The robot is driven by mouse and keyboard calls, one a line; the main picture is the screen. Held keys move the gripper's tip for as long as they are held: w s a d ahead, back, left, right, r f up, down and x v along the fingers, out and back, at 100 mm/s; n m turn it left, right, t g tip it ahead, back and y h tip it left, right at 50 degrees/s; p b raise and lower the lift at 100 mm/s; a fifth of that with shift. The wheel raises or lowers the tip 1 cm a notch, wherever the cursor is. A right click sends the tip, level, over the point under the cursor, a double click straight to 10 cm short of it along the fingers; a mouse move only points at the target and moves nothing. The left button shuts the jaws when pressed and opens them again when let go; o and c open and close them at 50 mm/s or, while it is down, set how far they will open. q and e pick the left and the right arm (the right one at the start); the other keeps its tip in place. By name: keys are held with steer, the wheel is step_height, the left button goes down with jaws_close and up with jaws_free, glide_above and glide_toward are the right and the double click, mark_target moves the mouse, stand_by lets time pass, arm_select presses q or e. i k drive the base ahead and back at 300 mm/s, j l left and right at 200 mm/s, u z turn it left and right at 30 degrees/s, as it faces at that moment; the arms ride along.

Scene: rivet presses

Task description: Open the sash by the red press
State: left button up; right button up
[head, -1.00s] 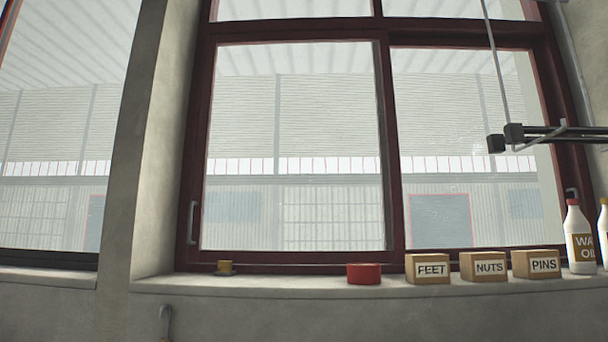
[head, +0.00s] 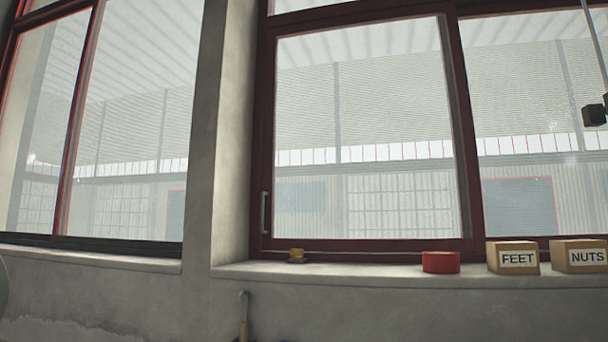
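A sliding sash window with a dark red frame (head: 264,130) fills the middle of the head view. Its left pane (head: 365,130) appears shut against the left jamb, and a pale vertical handle (head: 264,212) sits low on its left stile. A second window with a red frame (head: 76,130) stands at the left, beyond a concrete pillar. No red press shows in this view, so I cannot tell which sash is beside it. Neither of my grippers is in view.
On the concrete sill (head: 350,272) stand a small yellow-brown item (head: 296,255), a red round tin (head: 440,262), a FEET box (head: 513,258) and a NUTS box (head: 580,256). A hooked handle (head: 244,312) shows below the sill. The pillar (head: 210,150) separates the windows.

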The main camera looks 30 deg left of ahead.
mark_target(477, 241)
steer(key=i+j+u, duration=0.15)
steer(key=i+j, duration=0.2)
steer(key=i, duration=0.15)
steer(key=i+j+u, duration=0.2)
steer(key=i, duration=0.35)
steer(key=j, duration=0.1)
